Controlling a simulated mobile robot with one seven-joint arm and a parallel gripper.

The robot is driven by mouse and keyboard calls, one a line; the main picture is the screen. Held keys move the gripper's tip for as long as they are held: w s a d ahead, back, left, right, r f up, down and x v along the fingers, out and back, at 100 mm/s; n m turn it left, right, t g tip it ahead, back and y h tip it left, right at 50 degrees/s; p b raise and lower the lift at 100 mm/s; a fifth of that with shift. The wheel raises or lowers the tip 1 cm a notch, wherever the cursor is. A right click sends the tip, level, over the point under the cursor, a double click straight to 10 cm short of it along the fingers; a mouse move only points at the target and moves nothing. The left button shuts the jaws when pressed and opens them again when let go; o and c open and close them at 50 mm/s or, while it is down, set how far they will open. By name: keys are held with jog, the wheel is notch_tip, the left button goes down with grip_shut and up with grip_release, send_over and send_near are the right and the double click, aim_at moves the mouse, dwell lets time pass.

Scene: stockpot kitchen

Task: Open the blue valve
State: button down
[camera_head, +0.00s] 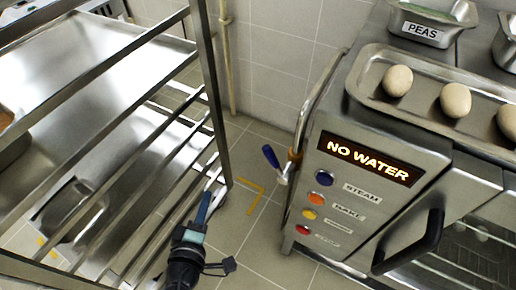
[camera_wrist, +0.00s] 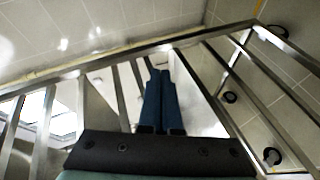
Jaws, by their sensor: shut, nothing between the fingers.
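The blue valve's lever handle (camera_head: 271,157) shows in the head view on the left side of the steel oven, at a pipe with a brass-coloured fitting (camera_head: 295,157). The handle tilts up and to the left, away from the pipe. My gripper (camera_head: 208,190) is to the left of and lower in the picture than the valve, apart from it, beside the bars of the steel rack. In the wrist view its two blue fingers (camera_wrist: 159,100) are together with nothing between them. The valve cannot be made out in the wrist view.
The steel rack (camera_head: 216,95) stands close to my gripper on the left. The oven (camera_head: 345,215) has a lit "NO WATER" sign (camera_head: 369,159), coloured buttons and a black door handle (camera_head: 408,243). A tray (camera_head: 425,92) of dough balls is on top. Tiled floor shows between rack and oven.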

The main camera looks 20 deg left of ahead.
aim_at(273, 165)
jog(key=d+r+n+t+h+p, duration=0.2)
jog(key=d+r+n+t+h, duration=0.1)
jog(key=d+r+n+h, duration=0.3)
jog(key=w+y+b, duration=0.1)
jog(key=w, duration=1)
jog(key=d, duration=0.1)
jog(key=s+d+r, duration=0.1)
jog(key=s+d+r+p, duration=0.1)
jog(key=shift+d+r, duration=0.15)
jog(key=shift+d, duration=0.25)
jog(key=shift+d+r+m+b, duration=0.3)
jog(key=shift+d+m+b, duration=0.3)
jog(key=shift+m, duration=0.3)
jog(key=shift+s+d+r+m+t+y+b, duration=0.1)
jog(key=shift+d+r+m+b, duration=0.1)
jog(key=shift+d+m+b, duration=0.35)
jog(key=shift+s+d+r+m+t+y+b, duration=0.1)
jog(key=shift+d+r+m+b, duration=0.15)
jog(key=shift+m+b, duration=0.55)
jog(key=shift+s+d+r+m+t+y+b, duration=0.1)
jog(key=shift+d+r+m+b, duration=0.2)
jog(key=shift+m+b, duration=0.4)
jog(key=shift+s, duration=0.1)
